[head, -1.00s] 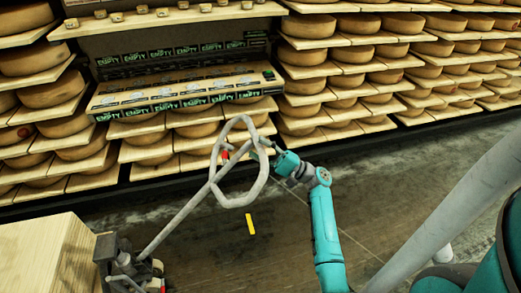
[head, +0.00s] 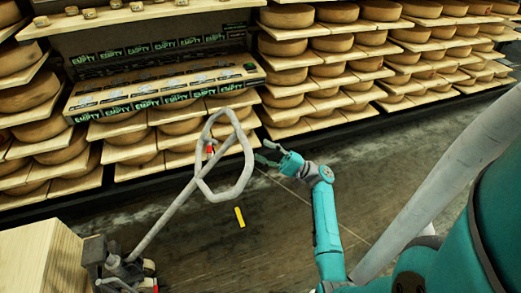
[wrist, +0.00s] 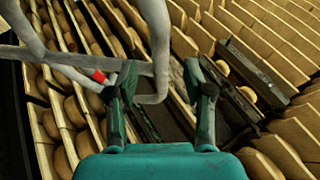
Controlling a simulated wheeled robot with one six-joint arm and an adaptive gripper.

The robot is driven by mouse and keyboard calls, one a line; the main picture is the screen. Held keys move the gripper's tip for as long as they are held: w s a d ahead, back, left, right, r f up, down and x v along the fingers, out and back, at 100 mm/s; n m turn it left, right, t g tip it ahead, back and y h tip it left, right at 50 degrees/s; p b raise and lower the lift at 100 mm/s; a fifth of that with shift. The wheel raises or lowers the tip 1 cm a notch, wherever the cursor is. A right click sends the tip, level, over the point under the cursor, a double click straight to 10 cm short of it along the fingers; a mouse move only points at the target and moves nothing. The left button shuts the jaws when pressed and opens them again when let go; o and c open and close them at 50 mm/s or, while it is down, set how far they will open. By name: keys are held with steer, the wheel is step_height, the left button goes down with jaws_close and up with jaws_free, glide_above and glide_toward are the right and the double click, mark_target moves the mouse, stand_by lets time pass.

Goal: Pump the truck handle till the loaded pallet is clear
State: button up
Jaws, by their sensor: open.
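The pallet truck's grey handle (head: 165,215) leans up to the right from the pump base (head: 115,262) at lower left. It ends in a large loop (head: 247,165) with a small red part inside. A pale wooden block (head: 35,255) stands beside the base at the left edge; its underside is out of view. My gripper (head: 259,152) is open just right of the loop, its fingertips close to the loop's right side. In the wrist view, the loop (wrist: 156,45) shows between and left of the open fingers (wrist: 160,75). I cannot tell whether they touch it.
Shelves of cheese wheels (head: 300,75) line the back. A sloped panel with "EMPTY" labels (head: 160,85) stands behind the loop. A yellow strip (head: 240,217) lies on the dark floor.

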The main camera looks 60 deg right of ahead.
mark_target(245, 142)
steer(key=x, duration=0.7)
steer(key=shift+w+a+r, duration=0.1)
steer(key=shift+w+r, duration=0.05)
steer(key=shift+w, duration=0.1)
stand_by(0.5)
jaws_close()
